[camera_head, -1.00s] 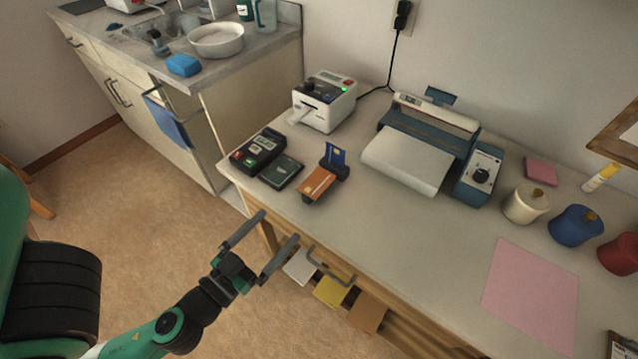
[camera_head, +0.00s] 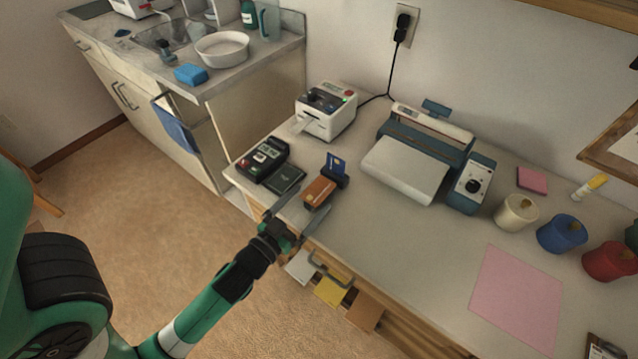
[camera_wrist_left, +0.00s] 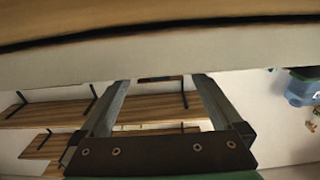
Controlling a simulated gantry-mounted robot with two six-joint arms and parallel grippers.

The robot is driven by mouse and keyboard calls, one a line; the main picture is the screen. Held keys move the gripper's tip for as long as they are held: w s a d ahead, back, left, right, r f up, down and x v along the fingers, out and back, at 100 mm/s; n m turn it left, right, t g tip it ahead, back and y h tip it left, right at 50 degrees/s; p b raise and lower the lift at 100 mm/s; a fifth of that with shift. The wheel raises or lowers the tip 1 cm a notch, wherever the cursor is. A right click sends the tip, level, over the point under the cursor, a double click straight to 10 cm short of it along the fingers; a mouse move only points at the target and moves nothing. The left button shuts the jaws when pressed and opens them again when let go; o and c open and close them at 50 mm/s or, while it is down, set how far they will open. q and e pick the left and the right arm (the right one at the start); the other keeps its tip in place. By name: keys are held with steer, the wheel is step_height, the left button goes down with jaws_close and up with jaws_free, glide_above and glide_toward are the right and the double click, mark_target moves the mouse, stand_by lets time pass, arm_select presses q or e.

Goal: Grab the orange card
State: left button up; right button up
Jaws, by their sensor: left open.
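The orange card (camera_head: 319,191) lies tilted near the front left edge of the worktable, in front of a small dark holder (camera_head: 341,179). A blue card (camera_head: 335,163) stands upright in the holder behind it. My left gripper (camera_head: 303,207) is open and empty at the table's front edge, its fingers pointing toward the orange card, with the right-hand finger just in front of it. Whether a finger touches the card cannot be told. In the left wrist view the open fingers (camera_wrist_left: 158,82) show below a pale edge band, and no card is visible. My right gripper is not in view.
A card terminal (camera_head: 264,158) and a dark wallet-like pad (camera_head: 285,180) lie left of the card. A label printer (camera_head: 326,112) and a laminator-like machine (camera_head: 410,160) stand behind. A drawer handle (camera_head: 330,270) juts out below the table edge.

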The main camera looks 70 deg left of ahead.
arm_select(q)
steer(key=shift+w+a, duration=0.15)
steer(key=shift+w, duration=0.05)
steer(key=shift+s+f, duration=0.1)
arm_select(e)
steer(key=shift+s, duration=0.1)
arm_select(q)
steer(key=c, duration=1.4)
steer(key=shift+o, duration=0.2)
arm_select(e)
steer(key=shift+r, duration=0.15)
